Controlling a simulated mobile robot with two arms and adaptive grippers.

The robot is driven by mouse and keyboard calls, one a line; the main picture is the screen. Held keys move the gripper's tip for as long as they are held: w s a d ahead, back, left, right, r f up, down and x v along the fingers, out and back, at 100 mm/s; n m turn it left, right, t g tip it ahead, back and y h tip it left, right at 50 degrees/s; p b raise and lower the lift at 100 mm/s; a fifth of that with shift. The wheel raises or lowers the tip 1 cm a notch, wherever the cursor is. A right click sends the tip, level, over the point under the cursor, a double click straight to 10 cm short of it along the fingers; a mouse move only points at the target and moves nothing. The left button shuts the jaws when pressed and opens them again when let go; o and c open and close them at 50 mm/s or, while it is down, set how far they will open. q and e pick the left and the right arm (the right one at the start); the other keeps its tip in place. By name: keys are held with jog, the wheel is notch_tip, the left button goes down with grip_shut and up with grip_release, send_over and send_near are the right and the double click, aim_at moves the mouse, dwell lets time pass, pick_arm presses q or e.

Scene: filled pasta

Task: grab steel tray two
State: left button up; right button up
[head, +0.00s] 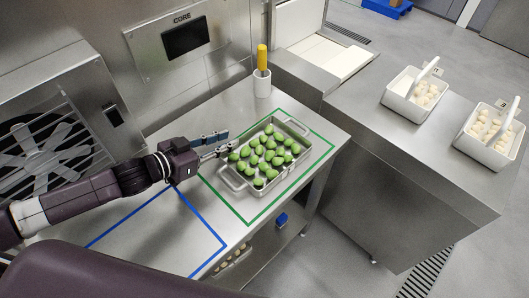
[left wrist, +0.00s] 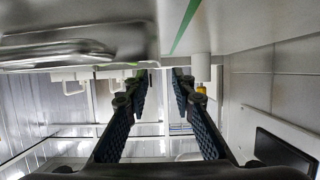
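A steel tray (head: 288,172) holding many green filled pasta pieces sits inside the green outline on the steel counter. It has loop handles at its two ends. My left gripper (head: 228,141) is at the tray's left side, its fingers apart and pointing at the rim. I cannot tell whether a finger touches the rim. In the left wrist view, the open fingers (left wrist: 157,80) have nothing between them, and the tray's metal side (left wrist: 80,40) shows at upper left. My right gripper is not in view.
A blue outline (head: 208,230) marks bare counter nearer me. A white holder (head: 262,86) with a yellow-handled tool stands behind the tray. White bins (head: 399,101) (head: 475,149) of pale pieces stand on the right counter. A wall panel (head: 151,55) and fan unit are at the left.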

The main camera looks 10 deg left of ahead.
aim_at(246, 133)
pick_arm(q)
jog(key=shift+w+f, duration=0.3)
jog(key=shift+f, duration=0.05)
jog(key=shift+x, duration=0.75)
jog(key=shift+w+d+p, duration=0.45)
jog(key=shift+w, duration=0.1)
jog(key=p+x, duration=0.1)
jog(key=x, duration=0.2)
jog(key=shift+w+d+f, duration=0.15)
jog(key=shift+w+d, duration=0.05)
jog(key=shift+w+d+f, duration=0.3)
jog(key=shift+w+f, duration=0.05)
grip_shut()
jog(key=shift+r, duration=0.15)
